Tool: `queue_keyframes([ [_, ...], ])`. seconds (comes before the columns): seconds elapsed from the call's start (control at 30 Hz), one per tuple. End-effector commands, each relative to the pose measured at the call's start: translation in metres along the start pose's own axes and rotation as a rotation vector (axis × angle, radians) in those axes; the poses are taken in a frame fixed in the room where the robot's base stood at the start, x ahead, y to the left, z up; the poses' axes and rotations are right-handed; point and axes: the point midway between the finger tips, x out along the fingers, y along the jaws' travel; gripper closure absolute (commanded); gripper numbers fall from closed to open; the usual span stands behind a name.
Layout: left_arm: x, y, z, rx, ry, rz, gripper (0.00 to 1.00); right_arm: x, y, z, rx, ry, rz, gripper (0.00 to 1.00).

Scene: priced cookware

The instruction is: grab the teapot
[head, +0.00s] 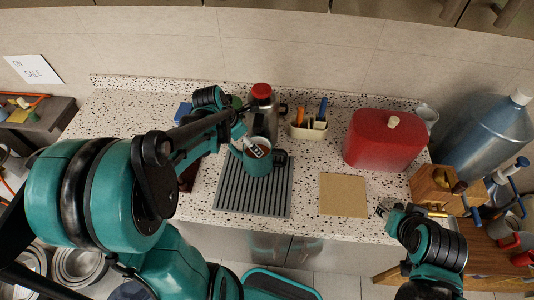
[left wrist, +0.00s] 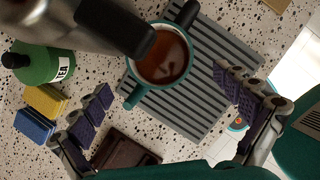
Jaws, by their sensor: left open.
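A steel vessel with a red lid (head: 262,93) stands behind the dark ribbed mat; I cannot tell whether it is the teapot. In the left wrist view, a steel body (left wrist: 95,18) with a dark projecting part fills the top left. A teal mug (head: 257,166) of brown tea is on the mat; it also shows in the left wrist view (left wrist: 133,92). My left gripper (head: 238,138) is open and empty beside the mug, its fingers spread in the left wrist view (left wrist: 168,108). My right gripper (head: 384,208) is by the counter's front edge, its jaws unclear.
A utensil holder (head: 308,130), red box (head: 383,145) and tan board (head: 343,195) are to the right. The ribbed mat (head: 250,202) has bare room in front.

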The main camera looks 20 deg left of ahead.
Motion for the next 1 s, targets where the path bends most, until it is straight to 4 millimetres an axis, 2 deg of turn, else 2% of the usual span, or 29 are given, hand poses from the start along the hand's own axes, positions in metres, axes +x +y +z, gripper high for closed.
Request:
queue_keyframes([
  [0.5,0.069,0.001,0.011,-0.004,0.0,0.0,0.0,0.016,0.0,0.012,0.0,0.0,0.0,0.6],
  [0.63,0.076,0.001,0.011,-0.004,0.0,0.0,0.0,0.017,0.0,0.012,0.0,0.0,0.0,0.6],
  [0.83,0.076,0.001,0.011,-0.004,0.0,0.0,0.0,0.017,0.0,0.012,0.0,0.0,0.0,0.6],
  [0.87,0.076,0.001,0.011,-0.004,0.0,0.0,0.05,0.017,0.0,0.012,0.0,0.0,0.0,0.6],
  [1.0,0.076,0.001,0.011,-0.004,0.0,0.0,0.42,0.017,0.0,0.012,0.0,0.0,0.0,0.6],
])
